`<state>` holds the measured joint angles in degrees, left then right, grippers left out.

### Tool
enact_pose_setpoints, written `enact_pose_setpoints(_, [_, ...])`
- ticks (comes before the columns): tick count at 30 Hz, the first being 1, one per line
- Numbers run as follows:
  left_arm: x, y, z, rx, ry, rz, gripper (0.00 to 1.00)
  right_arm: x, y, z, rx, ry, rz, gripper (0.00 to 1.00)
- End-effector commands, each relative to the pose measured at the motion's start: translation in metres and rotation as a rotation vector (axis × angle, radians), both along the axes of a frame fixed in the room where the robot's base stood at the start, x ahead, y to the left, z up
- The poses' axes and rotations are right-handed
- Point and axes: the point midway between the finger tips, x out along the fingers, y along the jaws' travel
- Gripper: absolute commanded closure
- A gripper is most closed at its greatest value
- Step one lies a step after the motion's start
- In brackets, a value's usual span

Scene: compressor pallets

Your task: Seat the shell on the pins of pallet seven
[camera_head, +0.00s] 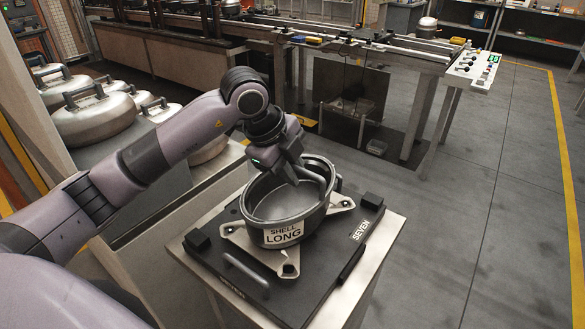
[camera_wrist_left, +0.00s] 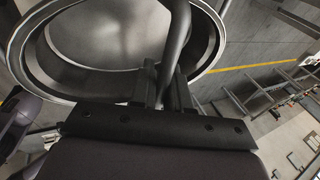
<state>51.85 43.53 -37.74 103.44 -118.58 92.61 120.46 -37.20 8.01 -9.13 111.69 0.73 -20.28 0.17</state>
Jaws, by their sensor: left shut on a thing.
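The shell (camera_head: 283,233) is a grey open pot with a white label reading "SHELL LONG" and a bar handle across its top. It stands upright over the black pallet (camera_head: 228,287) labelled "SEVEN". Pale feet with holes (camera_head: 287,257) spread out around its base. I cannot tell whether the pins are fully in the holes. My left gripper (camera_head: 297,172) is shut on the shell's handle, above the rim. In the left wrist view, the fingers (camera_wrist_left: 164,88) close around the handle bar (camera_wrist_left: 176,38), with the shell's round wall (camera_wrist_left: 57,78) behind. My right gripper is not in view.
The pallet has black corner blocks (camera_head: 197,240) and a bar handle (camera_head: 246,272), and rests on a pale stand (camera_head: 378,238). Several domed lidded vessels (camera_head: 93,115) stand at the left. A conveyor (camera_head: 345,47) runs behind. The floor (camera_head: 460,210) at right is clear.

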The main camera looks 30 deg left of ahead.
Motion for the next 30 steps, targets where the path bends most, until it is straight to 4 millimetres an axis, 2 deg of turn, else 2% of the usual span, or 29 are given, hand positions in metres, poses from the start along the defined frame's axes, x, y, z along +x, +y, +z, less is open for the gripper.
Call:
enact_pose_setpoints(26, [0.002, 0.0, -0.013, -0.004, -0.014, 0.0, 1.0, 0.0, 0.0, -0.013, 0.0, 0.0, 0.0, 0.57])
enact_pose_setpoints(27, [0.002, 0.0, -0.012, -0.004, -0.014, 0.0, 0.77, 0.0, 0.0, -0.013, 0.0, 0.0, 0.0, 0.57])
enact_pose_setpoints(29, [0.002, 0.0, -0.013, -0.004, -0.013, 0.0, 0.58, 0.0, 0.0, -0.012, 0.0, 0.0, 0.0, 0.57])
enact_pose_setpoints(30, [0.001, 0.0, -0.013, -0.004, -0.012, 0.0, 0.54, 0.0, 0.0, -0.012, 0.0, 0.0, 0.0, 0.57])
